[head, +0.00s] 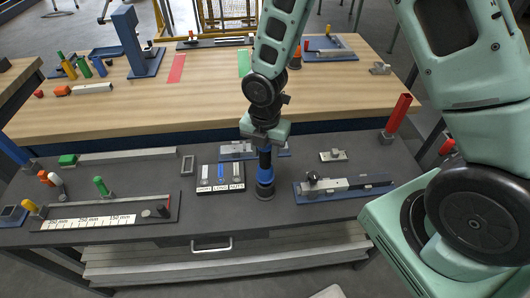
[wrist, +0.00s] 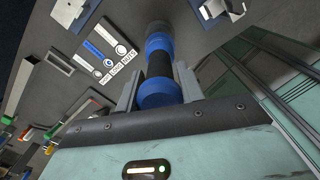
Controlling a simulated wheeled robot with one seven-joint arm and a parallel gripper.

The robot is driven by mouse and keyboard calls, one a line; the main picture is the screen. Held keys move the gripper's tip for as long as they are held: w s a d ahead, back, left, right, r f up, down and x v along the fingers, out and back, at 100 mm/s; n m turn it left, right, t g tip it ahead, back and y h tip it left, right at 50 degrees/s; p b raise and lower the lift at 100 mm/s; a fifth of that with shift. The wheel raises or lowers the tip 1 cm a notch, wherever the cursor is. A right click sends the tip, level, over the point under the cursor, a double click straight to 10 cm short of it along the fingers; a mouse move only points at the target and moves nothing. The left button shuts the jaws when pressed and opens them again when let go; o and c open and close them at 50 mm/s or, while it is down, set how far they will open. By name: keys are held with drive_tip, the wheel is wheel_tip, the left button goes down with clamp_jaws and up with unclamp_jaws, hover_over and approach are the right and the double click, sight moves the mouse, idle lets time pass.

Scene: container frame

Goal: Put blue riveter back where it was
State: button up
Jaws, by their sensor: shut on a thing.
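The blue riveter (head: 265,177) is a black cylinder with blue bands, upright over the dark front bench beside the small labelled tray. My gripper (head: 265,142) is above it, pointing down, and is shut on its upper part. In the wrist view the blue riveter (wrist: 159,60) stands between the two grey fingers of my gripper (wrist: 158,88). Its lower end is at or very near the bench top; I cannot tell whether it touches.
The labelled tray (head: 202,188) with three slots is just left. A grey fixture (head: 350,186) lies to the right, and another plate (head: 236,153) behind. A red cylinder (head: 398,113) stands at the right edge, a blue one (head: 13,151) at the left. A wooden table (head: 200,100) is behind.

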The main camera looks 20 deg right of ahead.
drive_tip(key=shift+f, duration=0.65)
drive_tip(key=shift+f, duration=0.4)
drive_tip(key=shift+f+b, duration=0.1)
drive_tip(key=shift+b, duration=0.25)
drive_tip(key=o, duration=0.9)
